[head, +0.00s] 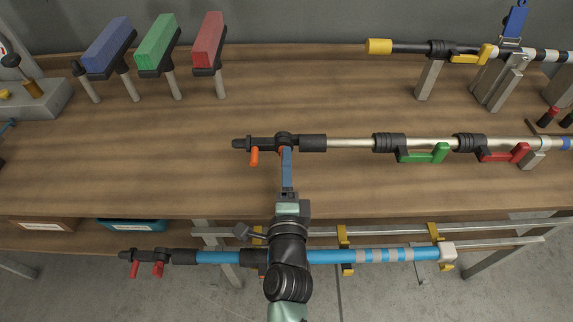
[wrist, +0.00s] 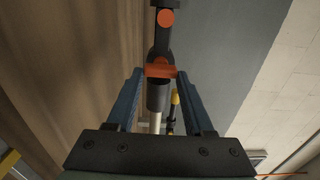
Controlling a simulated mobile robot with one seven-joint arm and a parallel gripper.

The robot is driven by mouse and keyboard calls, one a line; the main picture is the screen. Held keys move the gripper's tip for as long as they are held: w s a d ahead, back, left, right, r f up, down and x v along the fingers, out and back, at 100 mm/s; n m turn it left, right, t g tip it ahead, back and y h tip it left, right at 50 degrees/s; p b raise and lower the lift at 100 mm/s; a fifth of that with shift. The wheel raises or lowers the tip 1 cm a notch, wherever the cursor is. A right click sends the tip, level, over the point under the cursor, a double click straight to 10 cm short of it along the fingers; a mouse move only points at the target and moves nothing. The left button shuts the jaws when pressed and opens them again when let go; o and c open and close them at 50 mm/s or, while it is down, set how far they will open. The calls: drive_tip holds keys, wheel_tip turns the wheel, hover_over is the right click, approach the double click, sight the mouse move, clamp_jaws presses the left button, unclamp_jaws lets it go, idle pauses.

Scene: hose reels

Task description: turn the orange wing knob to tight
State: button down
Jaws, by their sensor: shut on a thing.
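The orange wing knob (wrist: 160,71) sits on a black fitting of the silver pole (head: 350,143), between my fingertips in the wrist view. In the head view only a sliver of orange shows beside my fingers. My gripper (head: 286,152) reaches across the bench from the front, its blue fingers shut on the knob; in the wrist view the fingers (wrist: 160,76) stand one on each side of it. A separate orange peg (head: 254,157) hangs from the black end left of the knob. I see no mark that tells how tight the knob is.
Green (head: 424,155) and red (head: 505,154) levers sit on the same pole to the right. A blue pole (head: 220,257) lies along the bench's front, below my arm. Blue, green and red blocks (head: 155,45) stand behind. The bench top left of the knob is clear.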

drive_tip(key=shift+c, duration=1.4)
unclamp_jaws()
drive_tip(key=shift+s, duration=0.1)
drive_tip(key=s+b, duration=0.3)
drive_tip(key=s, duration=0.9)
drive_tip(key=shift+s, duration=0.35)
drive_tip(key=shift+r, duration=0.1)
